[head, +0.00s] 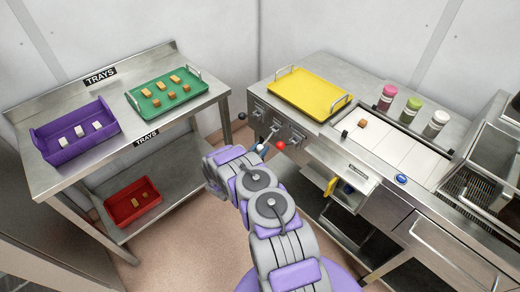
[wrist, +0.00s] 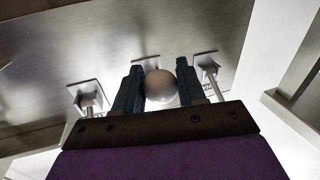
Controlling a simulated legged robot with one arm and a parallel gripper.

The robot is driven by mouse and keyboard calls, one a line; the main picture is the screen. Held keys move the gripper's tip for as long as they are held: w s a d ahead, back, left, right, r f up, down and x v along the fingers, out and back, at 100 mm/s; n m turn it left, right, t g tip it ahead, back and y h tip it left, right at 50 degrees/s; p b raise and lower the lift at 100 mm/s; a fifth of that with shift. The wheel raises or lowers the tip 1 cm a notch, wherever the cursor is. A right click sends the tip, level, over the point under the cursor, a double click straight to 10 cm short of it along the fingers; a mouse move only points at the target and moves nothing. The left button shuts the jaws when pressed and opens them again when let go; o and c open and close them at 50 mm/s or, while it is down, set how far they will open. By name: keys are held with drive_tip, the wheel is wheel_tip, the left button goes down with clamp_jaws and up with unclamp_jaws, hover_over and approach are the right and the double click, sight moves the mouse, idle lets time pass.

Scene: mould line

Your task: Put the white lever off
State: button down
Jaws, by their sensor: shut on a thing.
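The white lever's round knob (wrist: 161,85) shows in the wrist view between the two dark fingers of my gripper (wrist: 158,74). The fingers are shut on it, one on each side. In the head view the white lever (head: 260,148) is a small pale spot at the tip of my gripper (head: 257,152), low in front of the steel counter's panel. My arm hides part of this area. The wrist view also shows the stems of two neighbouring levers, one to the left (wrist: 88,101) and one to the right (wrist: 207,66).
A red-knobbed lever (head: 281,145) is close on the right of my gripper, and a black-knobbed one (head: 242,116) is to the left. A yellow tray (head: 310,93) lies on the counter above. An open drawer (head: 345,163) juts out at right. The tray table (head: 72,186) stands at left.

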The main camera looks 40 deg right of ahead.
drive_tip(key=shift+r, duration=0.15)
